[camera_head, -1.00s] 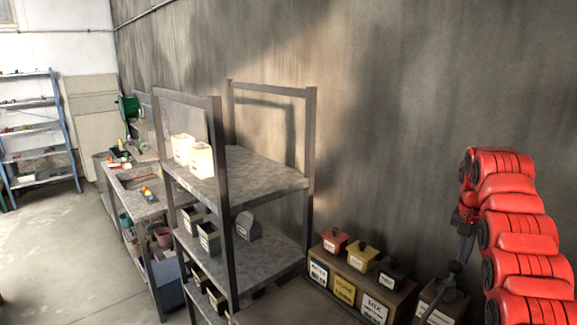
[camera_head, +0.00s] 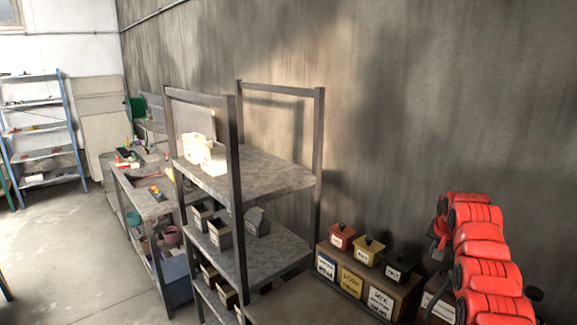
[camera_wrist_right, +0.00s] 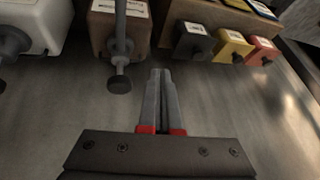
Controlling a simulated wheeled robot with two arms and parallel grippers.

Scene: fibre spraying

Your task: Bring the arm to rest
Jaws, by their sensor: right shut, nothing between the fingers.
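My right arm (camera_head: 480,250) is red and folded at the right edge of the head view; its gripper is hidden there. In the right wrist view my right gripper (camera_wrist_right: 161,78) is shut and empty, its two grey fingers together over a grey surface (camera_wrist_right: 235,110). The fingers are apart from the boxes around them. My left gripper is in neither view.
A wooden box (camera_wrist_right: 105,35) with a grey lever and a white box (camera_wrist_right: 35,25) stand near the fingers. Black, yellow and red lidded boxes (camera_head: 370,251) stand by the wall. A metal shelf (camera_head: 280,178) holds white bins (camera_head: 210,155).

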